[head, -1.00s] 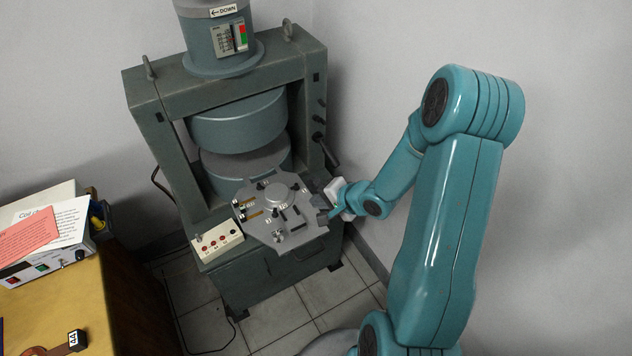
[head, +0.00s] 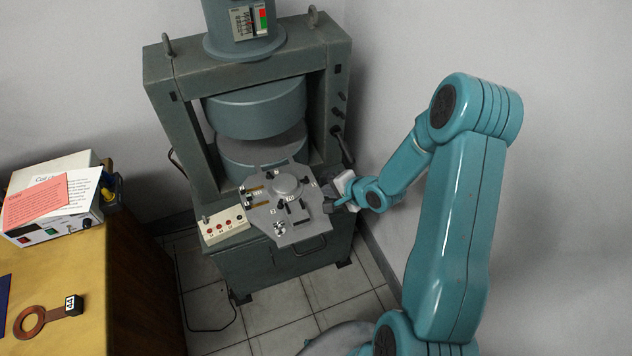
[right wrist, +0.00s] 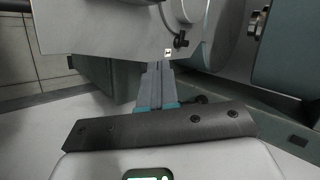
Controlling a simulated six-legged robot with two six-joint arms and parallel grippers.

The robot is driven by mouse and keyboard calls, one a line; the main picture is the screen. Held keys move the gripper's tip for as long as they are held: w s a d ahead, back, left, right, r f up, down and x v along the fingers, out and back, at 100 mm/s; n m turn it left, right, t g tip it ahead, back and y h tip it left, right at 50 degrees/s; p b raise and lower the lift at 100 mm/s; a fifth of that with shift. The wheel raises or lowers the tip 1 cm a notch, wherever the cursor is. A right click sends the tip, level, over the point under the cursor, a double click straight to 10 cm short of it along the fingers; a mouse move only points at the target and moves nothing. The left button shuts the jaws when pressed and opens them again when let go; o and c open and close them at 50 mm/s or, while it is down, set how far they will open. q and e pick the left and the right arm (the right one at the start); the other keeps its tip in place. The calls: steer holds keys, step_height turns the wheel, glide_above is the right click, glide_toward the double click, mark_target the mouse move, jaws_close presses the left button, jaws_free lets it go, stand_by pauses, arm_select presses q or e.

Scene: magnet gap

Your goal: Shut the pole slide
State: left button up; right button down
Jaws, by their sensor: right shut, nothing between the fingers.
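The pole slide seems to be the grey many-sided plate (head: 313,217) that juts out in front of the magnet's round poles. It carries a raised round disc (head: 287,186), dark slots and small fittings. The upper pole (head: 255,110) and lower pole (head: 265,147) stand behind it in the green-grey frame, with a gap between them. My right gripper (head: 328,205) is at the plate's right edge, shut and empty. In the right wrist view its closed fingers (right wrist: 157,72) point at the edge of a grey plate (right wrist: 100,35); I cannot tell whether they touch. My left gripper is out of view.
A small control box (head: 224,226) with red buttons sits at the plate's left. A lever (head: 342,148) sticks out of the frame's right post. A wooden table (head: 70,255) at left holds an instrument (head: 50,232) and a copper ring (head: 30,321). A wall stands close at right.

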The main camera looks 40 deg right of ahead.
mark_target(307, 181)
steer(key=shift+w+f+p, duration=0.15)
steer(key=shift+w+f, duration=0.15)
steer(key=shift+w, duration=0.7)
steer(key=shift+w+f+p, duration=0.1)
steer(key=shift+w+f, duration=0.2)
steer(key=shift+w, duration=0.7)
steer(key=shift+w+f+p, duration=0.15)
steer(key=shift+w+f, duration=0.15)
steer(key=shift+w, duration=0.7)
